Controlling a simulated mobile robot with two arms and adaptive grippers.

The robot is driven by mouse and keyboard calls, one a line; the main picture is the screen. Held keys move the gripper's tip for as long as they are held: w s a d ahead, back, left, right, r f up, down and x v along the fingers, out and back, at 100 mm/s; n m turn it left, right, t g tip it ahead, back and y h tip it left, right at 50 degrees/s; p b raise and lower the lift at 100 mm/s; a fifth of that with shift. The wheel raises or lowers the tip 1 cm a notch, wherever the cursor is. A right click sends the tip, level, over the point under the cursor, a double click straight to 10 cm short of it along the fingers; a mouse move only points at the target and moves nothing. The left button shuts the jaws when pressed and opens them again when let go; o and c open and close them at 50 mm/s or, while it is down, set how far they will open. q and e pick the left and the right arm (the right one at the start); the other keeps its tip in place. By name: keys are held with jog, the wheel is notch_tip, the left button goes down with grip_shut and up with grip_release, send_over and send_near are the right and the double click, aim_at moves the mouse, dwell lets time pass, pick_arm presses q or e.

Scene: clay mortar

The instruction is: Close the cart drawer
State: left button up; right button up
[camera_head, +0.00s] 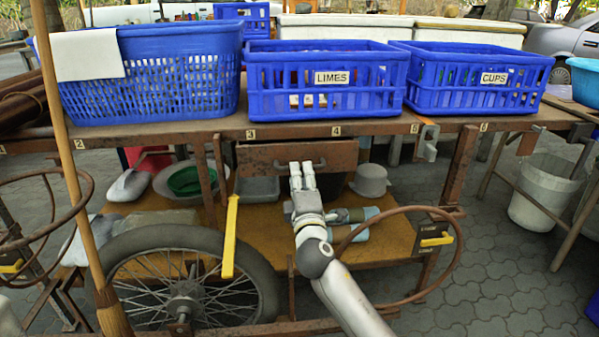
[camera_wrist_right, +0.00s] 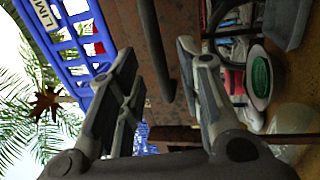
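The cart drawer (camera_head: 260,158) has a rusty brown front under the tabletop, below the LIMES crate. Its dark handle (camera_head: 283,164) is on that front, partly hidden by my right gripper. How far the drawer stands out is hard to tell from this angle. My right gripper (camera_head: 302,170) is at the drawer front, reaching up from below. In the right wrist view, my right gripper (camera_wrist_right: 160,68) has its two fingers spread apart. The dark handle bar (camera_wrist_right: 156,45) shows in the gap between them, with the rusty drawer front (camera_wrist_right: 180,22) behind. My left gripper is not in view.
Blue crates marked LIMES (camera_head: 333,78) and CUPS (camera_head: 494,78) and a blue basket (camera_head: 150,80) stand on the cart top. A rusty hoop (camera_head: 455,255) is right of my forearm; a spoked wheel (camera_head: 184,295) is left. The lower shelf (camera_head: 270,250) holds pots.

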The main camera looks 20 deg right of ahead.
jog(key=shift+b+x, duration=0.4)
jog(key=shift+x, duration=1.55)
grip_shut()
